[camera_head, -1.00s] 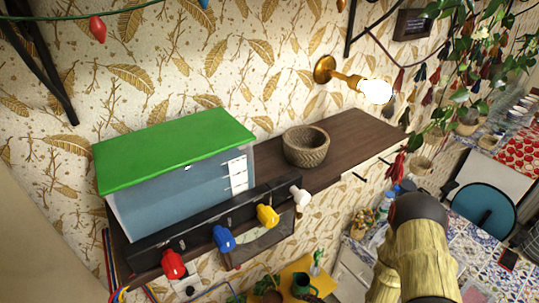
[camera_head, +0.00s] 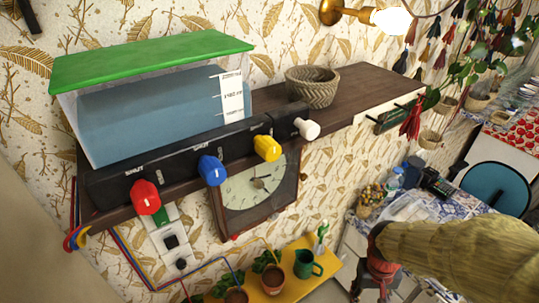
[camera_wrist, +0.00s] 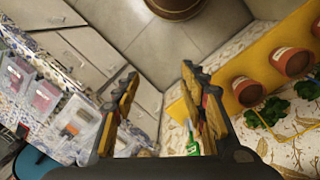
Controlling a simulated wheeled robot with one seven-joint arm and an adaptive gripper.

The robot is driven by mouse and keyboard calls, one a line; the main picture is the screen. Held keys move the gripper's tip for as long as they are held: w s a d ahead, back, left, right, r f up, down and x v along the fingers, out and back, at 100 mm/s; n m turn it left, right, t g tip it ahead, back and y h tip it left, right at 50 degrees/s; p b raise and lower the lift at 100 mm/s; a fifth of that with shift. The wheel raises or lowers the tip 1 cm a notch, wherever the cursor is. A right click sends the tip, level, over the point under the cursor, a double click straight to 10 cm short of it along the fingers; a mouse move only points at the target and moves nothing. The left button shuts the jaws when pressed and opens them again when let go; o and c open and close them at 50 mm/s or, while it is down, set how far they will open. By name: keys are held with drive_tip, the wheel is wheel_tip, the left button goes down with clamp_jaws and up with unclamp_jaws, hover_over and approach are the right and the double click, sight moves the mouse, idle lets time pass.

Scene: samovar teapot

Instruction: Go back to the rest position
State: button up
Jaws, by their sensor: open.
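My gripper (camera_wrist: 160,74) is open and empty in the wrist view, its two fingers apart with bare floor showing between them. In the head view my wood-coloured arm comes in from the right, and its dark end (camera_head: 376,268) hangs low, right of the yellow shelf (camera_head: 262,291). In the wrist view the yellow shelf (camera_wrist: 232,102) with terracotta pots (camera_wrist: 293,61) lies to the right of the fingers. No object is held.
A dark wall shelf (camera_head: 375,88) carries a green-lidded water tank (camera_head: 150,100) and a woven basket (camera_head: 312,88). Red, blue and yellow valves (camera_head: 211,170) line its front. A clock (camera_head: 258,190) hangs below. A tiled counter (camera_wrist: 45,55) and a round brown object (camera_wrist: 177,6) also show.

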drive_tip(key=s+a+r+n+t+y+b, duration=0.1)
drive_tip(key=s+a+r+t+b, duration=0.2)
drive_tip(key=b, duration=1.1)
drive_tip(key=a+r+t, duration=0.3)
drive_tip(key=a, duration=0.1)
drive_tip(key=shift+n, duration=0.3)
drive_tip(key=shift+a+r, duration=0.1)
drive_tip(key=shift+c, duration=0.4)
